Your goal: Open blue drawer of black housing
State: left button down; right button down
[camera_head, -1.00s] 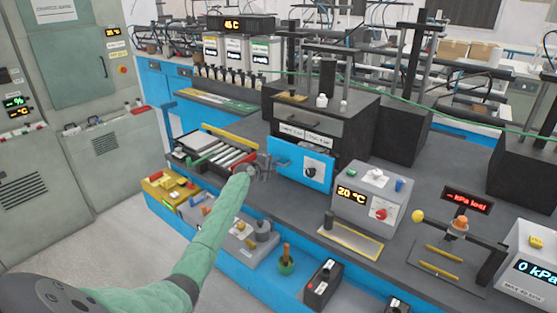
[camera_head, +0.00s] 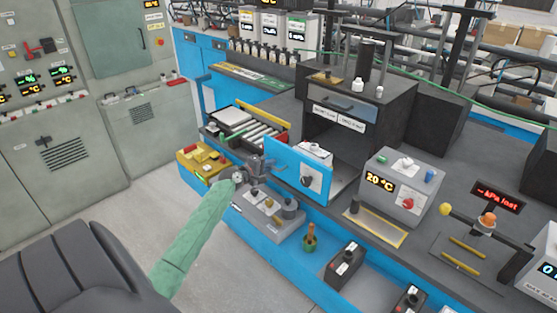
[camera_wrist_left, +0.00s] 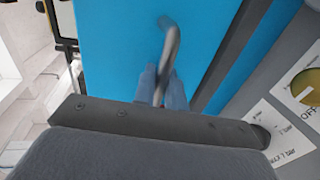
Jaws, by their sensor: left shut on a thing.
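The black housing (camera_head: 398,104) stands on the dark bench, with a grey drawer front (camera_head: 343,100) at its top. Below it the blue drawer (camera_head: 287,160) is pulled well out toward the lower left, and a dark opening shows behind its front. A device with a black knob shows at the drawer. My left gripper (camera_head: 257,170) is at the outer face of the blue front. In the left wrist view the fingers (camera_wrist_left: 163,88) are shut on a curved metal handle (camera_wrist_left: 172,42) on the blue panel (camera_wrist_left: 125,50). My right gripper is not in view.
A grey box reading 20 °C (camera_head: 391,187) stands right of the drawer. A roller tray (camera_head: 262,128) lies left of it. A grey unit with knobs (camera_head: 262,215) and an orange-green bottle (camera_head: 310,238) sit below on the lower blue ledge. Open floor lies at the lower left.

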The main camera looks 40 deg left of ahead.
pick_arm(q)
jog(key=shift+f+v, duration=0.2)
jog(key=shift+v, duration=0.85)
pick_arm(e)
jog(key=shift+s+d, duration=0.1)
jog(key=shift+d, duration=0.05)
pick_arm(q)
jog(key=c, duration=1.6)
grip_release()
jog(key=shift+o, duration=0.2)
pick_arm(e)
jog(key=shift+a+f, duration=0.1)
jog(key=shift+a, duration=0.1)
